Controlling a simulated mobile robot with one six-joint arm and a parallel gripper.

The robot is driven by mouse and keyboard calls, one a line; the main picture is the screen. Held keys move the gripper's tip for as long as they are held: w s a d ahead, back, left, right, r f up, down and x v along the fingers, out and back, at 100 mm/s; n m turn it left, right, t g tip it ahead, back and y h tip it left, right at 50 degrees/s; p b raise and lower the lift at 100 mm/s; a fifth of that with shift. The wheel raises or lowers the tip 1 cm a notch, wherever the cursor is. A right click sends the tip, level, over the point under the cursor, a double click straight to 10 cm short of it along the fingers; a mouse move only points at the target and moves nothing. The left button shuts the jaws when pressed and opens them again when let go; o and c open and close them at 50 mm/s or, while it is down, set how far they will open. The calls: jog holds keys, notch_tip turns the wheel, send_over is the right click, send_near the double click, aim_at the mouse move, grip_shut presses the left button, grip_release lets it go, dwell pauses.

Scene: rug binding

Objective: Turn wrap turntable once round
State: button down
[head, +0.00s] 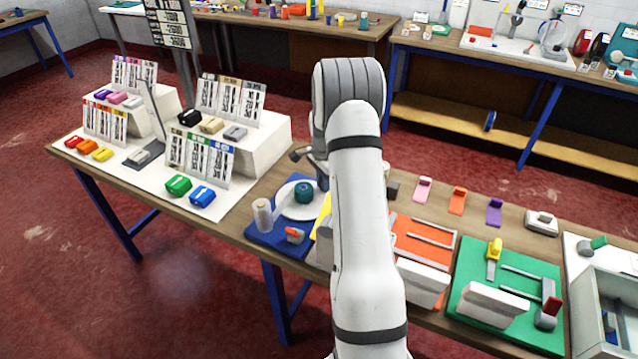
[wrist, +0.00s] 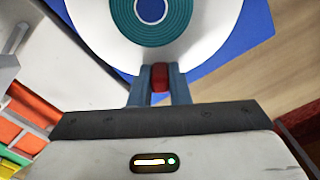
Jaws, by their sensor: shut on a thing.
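The wrap turntable is a white disc (head: 300,213) on a blue base (head: 262,239). It also fills the top of the wrist view (wrist: 214,35), with the blue base (wrist: 222,67) beyond its edge. A teal coil (head: 303,193) sits on the middle of the disc; from above it shows as rings around a blue centre (wrist: 150,10). My gripper (wrist: 160,76) is shut on a small red knob (wrist: 160,78) at the disc's near edge. In the head view my arm hides the fingers and the knob.
A cream spool (head: 262,214) and a small red-topped item (head: 295,235) stand on the blue base beside the disc. An orange tray (head: 424,240) and a green board (head: 520,275) with fixtures lie to the right. Sample cards and coloured blocks crowd the table's left end.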

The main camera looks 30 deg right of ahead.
jog(key=shift+d+r, duration=0.1)
jog(key=c, duration=1.4)
grip_release()
jog(key=shift+o, duration=0.2)
jog(key=shift+r+b, duration=0.7)
jog(key=shift+r, duration=3.15)
